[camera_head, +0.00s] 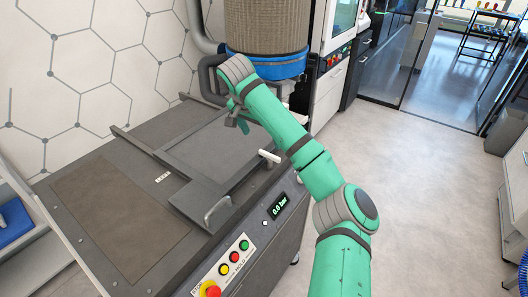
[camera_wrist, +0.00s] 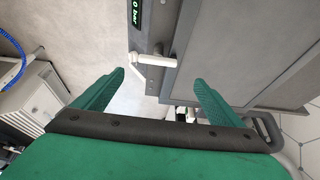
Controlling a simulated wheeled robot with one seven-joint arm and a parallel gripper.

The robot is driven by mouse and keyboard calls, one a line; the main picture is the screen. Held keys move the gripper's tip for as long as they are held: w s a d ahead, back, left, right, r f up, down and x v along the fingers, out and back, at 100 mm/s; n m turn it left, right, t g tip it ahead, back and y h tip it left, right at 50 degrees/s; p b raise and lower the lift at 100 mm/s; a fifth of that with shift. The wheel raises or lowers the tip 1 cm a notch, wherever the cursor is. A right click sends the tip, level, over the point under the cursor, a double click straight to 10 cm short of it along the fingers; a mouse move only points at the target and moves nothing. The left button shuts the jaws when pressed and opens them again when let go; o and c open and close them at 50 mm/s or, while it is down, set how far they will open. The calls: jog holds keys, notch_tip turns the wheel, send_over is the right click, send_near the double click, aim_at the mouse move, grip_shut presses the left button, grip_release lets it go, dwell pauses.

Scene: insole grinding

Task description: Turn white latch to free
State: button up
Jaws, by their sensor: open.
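The white latch (camera_head: 269,157) is a short white lever on the front edge of the grey machine top (camera_head: 110,220). In the wrist view the white latch (camera_wrist: 154,60) sticks out sideways from the machine's edge, below the pressure display. My gripper (camera_wrist: 157,77) is open and empty. The latch shows between and beyond its two green fingertips, with no contact visible. In the head view my gripper (camera_head: 238,118) is behind the latch, partly hidden by my wrist.
A sliding plate (camera_head: 190,202) with a bent metal handle (camera_head: 216,211) lies on the machine top. The front panel has a display (camera_head: 279,206) reading 0.0 bar and several buttons (camera_head: 234,257). A blue-rimmed drum (camera_head: 268,68) stands behind my wrist.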

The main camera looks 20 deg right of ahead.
aim_at(269, 154)
jog(key=x, duration=1)
jog(key=shift+s+d+f, duration=0.15)
jog(key=shift+f, duration=0.15)
jog(key=c, duration=1.1)
jog(key=shift+o, duration=0.2)
